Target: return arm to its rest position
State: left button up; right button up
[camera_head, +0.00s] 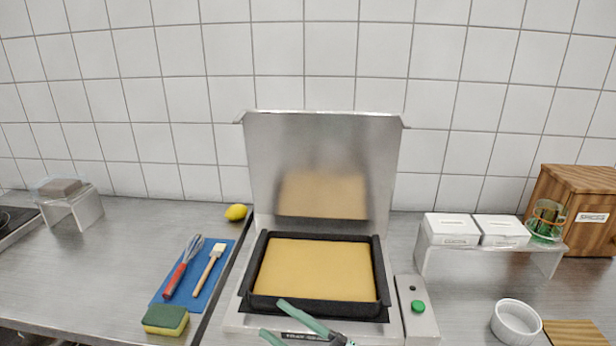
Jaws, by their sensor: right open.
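My right gripper (273,318) shows at the bottom centre, with its two green fingers apart and nothing between them. The fingers point left, near the front edge of a black rectangular pan (384,272). The pan holds a flat yellow slab (314,270) and sits in a steel appliance (232,321) whose lid (320,150) stands open. I cannot tell whether the fingers touch the pan or the appliance. Most of my right arm is out of the picture. My left gripper is not in view.
A blue mat (213,289) with a whisk (184,262) and brush (211,262), a sponge (165,320) and a lemon (236,212) lie left. Right are a green-button box (415,308), a riser (548,262) with white boxes, and a white ramekin (516,321).

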jog(key=s+d+f+m+t+h+p, duration=0.1)
jog(key=s+d+f+m+t+h, duration=0.1)
jog(key=d+f+m+h, duration=0.45)
jog(key=s+d+f+m+t+h, duration=0.2)
jog(key=d+f+m+t+h, duration=0.1)
jog(key=d+f+m+h, duration=0.4)
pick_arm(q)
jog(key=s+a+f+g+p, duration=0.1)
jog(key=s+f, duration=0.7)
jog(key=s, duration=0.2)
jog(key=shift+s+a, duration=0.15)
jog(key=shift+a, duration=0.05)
pick_arm(e)
jog(key=s+d+f+m+g+h, duration=0.1)
jog(key=s+d+f+m+g, duration=0.2)
jog(key=s+f, duration=0.2)
jog(key=s+d+f+m+g+h, duration=0.2)
jog(key=s+f, duration=0.4)
jog(key=s, duration=0.3)
jog(key=shift+d+f+m+g, duration=0.2)
jog(key=shift+d+m+g, duration=0.3)
jog(key=shift+d, duration=0.75)
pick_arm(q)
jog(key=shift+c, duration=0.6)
pick_arm(e)
jog(key=shift+c, duration=0.6)
